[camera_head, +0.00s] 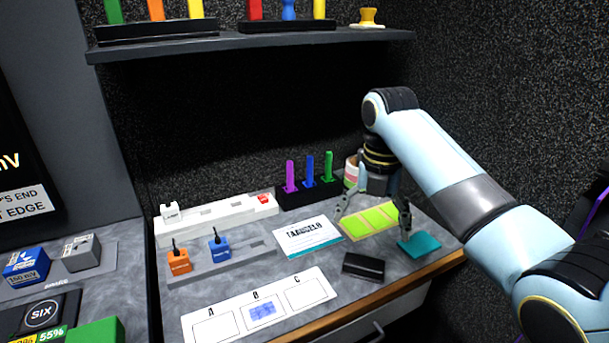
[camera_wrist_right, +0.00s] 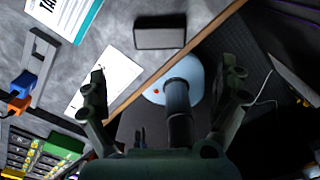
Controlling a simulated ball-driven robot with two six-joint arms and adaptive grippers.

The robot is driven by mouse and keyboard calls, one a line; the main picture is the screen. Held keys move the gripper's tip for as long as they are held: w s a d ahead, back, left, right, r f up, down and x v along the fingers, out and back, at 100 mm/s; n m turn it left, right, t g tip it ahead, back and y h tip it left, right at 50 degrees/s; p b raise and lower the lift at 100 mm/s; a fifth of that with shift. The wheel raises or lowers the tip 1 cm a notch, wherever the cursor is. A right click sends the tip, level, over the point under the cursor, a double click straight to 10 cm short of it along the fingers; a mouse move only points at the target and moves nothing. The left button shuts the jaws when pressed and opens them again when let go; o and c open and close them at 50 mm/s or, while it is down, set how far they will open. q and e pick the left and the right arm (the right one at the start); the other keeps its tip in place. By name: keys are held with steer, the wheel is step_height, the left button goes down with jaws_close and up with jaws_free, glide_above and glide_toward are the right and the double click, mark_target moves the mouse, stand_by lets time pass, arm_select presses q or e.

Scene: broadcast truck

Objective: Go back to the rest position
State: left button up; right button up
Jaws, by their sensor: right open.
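My right gripper (camera_head: 374,224) reaches in from the right over the back right of the desk. Its fingers are spread apart with nothing between them. It hangs above a yellow-green panelled card (camera_head: 371,221), with one fingertip near a teal block (camera_head: 419,244); I cannot tell whether they touch. In the right wrist view the gripper (camera_wrist_right: 165,85) is also open and empty, with the desk edge and floor beyond it. My left gripper is in neither view.
The desk holds a black box (camera_head: 363,266), a printed card (camera_head: 307,237), a white A-B-C card (camera_head: 230,319), orange (camera_head: 179,262) and blue (camera_head: 219,248) plugs, and a rack of coloured sticks (camera_head: 309,188). A shelf (camera_head: 250,40) overhangs the back.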

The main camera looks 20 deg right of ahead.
steer(key=s+a+f+m+t, duration=0.2)
steer(key=s+f+m, duration=0.1)
steer(key=s+m, duration=1.1)
steer(key=s+a+r+m+t, duration=0.1)
steer(key=s+r+m, duration=0.4)
steer(key=s+m, duration=0.7)
step_height(320, 180, down, 31)
steer(key=s+d+m+h+b, duration=0.1)
steer(key=s+d+b, duration=0.1)
steer(key=b, duration=0.2)
steer(key=s+d+f+g+b, duration=0.1)
steer(key=s+f+g+b, duration=0.1)
steer(key=s+f, duration=1.6)
steer(key=shift+s+f+b, duration=0.3)
steer(key=shift+f+b, duration=0.15)
steer(key=shift+b, duration=0.35)
